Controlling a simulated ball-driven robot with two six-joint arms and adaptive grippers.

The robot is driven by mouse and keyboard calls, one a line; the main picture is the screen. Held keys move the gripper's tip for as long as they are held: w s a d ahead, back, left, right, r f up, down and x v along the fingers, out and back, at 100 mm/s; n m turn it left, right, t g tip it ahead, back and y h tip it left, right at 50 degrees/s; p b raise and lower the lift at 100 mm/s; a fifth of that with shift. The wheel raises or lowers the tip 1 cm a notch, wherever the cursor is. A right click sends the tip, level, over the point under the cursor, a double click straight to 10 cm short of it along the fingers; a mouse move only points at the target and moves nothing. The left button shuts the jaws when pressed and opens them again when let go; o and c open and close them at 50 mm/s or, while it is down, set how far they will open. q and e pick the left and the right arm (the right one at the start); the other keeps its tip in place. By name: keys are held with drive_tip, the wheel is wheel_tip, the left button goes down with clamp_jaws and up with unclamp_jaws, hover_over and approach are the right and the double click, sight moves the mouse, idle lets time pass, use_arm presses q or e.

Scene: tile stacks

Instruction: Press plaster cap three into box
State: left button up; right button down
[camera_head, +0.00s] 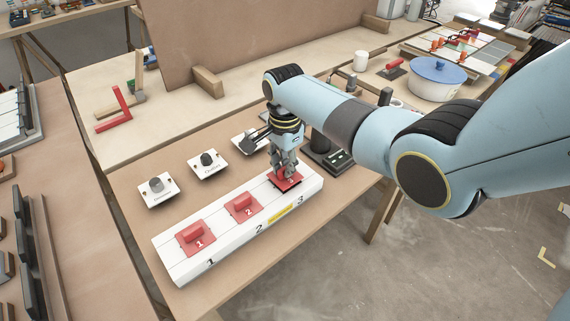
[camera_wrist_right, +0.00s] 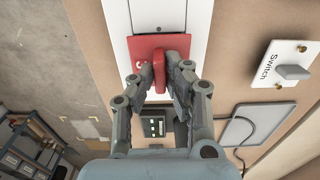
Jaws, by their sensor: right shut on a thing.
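The long white box (camera_head: 222,252) lies on the brown table, with the numbers 1, 2 and 3 along its front side. Red cap one (camera_head: 203,243) and red cap two (camera_head: 252,214) sit on its top. Red cap three (camera_head: 290,185) is at the box's right end, under my right gripper (camera_head: 284,172). In the right wrist view, my right gripper (camera_wrist_right: 162,75) is shut on the handle of cap three (camera_wrist_right: 147,44), whose red plate lies over the white box. Whether the plate is flush cannot be told. My left gripper is not in view.
White plates with dark or grey knobs (camera_head: 208,164) stand behind the box; one in the wrist view is labelled Switch (camera_wrist_right: 289,67). A dark device (camera_head: 328,156) stands close behind cap three. A blue-lidded pot (camera_head: 437,79) is farther right.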

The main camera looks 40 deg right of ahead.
drive_tip(key=shift+f+b, duration=0.4)
drive_tip(key=shift+f, duration=0.2)
drive_tip(key=c, duration=1.3)
unclamp_jaws()
drive_tip(key=shift+o, duration=0.2)
drive_tip(key=shift+r, duration=0.15)
wheel_tip(320, 180, up, 6)
drive_tip(key=p, duration=0.6)
drive_tip(key=shift+p, duration=0.35)
wheel_tip(320, 180, up, 12)
